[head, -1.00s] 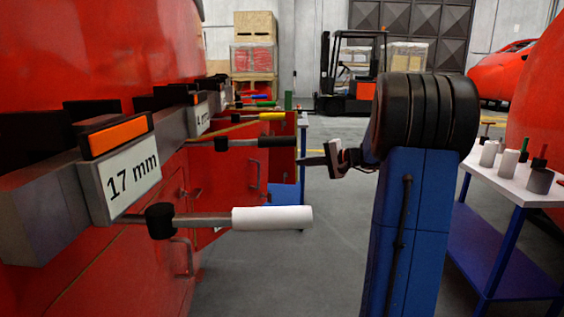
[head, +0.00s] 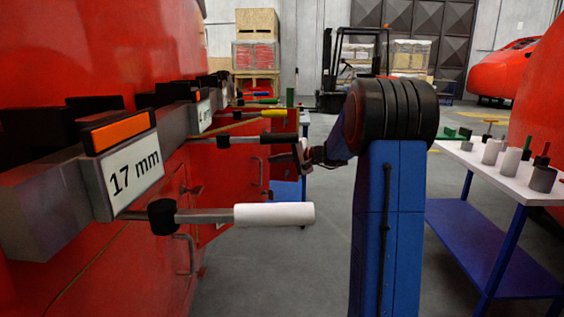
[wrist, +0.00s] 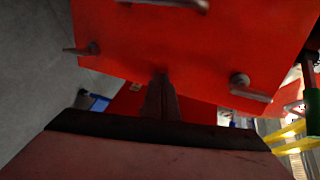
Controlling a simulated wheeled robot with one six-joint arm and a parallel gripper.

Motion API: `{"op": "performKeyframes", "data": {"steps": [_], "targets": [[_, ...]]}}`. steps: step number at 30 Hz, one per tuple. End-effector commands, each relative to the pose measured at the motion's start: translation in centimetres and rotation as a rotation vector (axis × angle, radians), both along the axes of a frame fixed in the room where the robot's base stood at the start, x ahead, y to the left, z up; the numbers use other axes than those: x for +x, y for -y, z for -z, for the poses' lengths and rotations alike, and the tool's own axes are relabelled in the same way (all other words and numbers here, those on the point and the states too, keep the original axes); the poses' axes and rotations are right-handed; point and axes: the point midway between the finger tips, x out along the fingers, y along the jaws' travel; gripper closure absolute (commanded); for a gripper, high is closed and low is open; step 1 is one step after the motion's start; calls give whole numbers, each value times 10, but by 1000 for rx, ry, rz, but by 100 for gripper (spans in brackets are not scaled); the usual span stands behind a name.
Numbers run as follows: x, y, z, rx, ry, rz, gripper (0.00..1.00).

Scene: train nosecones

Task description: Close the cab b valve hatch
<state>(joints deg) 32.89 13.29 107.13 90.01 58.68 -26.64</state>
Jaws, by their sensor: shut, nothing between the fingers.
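A red hatch panel (wrist: 190,45) fills the upper wrist view, with a grey handle (wrist: 178,4) at the top and a latch near each lower corner. I see no label naming it. My gripper (wrist: 160,80) is shut and empty, its fingertips close to the panel's lower edge; I cannot tell whether they touch. In the head view my gripper (head: 302,152) is beside the end of a black-handled lever, near a red panel (head: 284,130) that stands out from the red train nose. Its fingertips are partly hidden there.
A white-handled lever (head: 274,214) under a "17 mm" sign (head: 132,172) juts into the aisle at left. The black-handled lever (head: 264,139) lies beyond. A tool table (head: 505,172) stands at right, a forklift (head: 352,80) at the back.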

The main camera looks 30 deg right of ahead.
Motion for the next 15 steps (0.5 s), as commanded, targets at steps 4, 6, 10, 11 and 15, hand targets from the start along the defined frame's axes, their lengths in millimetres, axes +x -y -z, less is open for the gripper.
{"op": "performKeyframes", "data": {"steps": [4,6,10,11,15], "targets": [[2,-1,0,0,0,0,100],[2,-1,0,0,0,0,100],[2,-1,0,0,0,0,100],[2,-1,0,0,0,0,100],[5,-2,0,0,0,-6,100]]}}
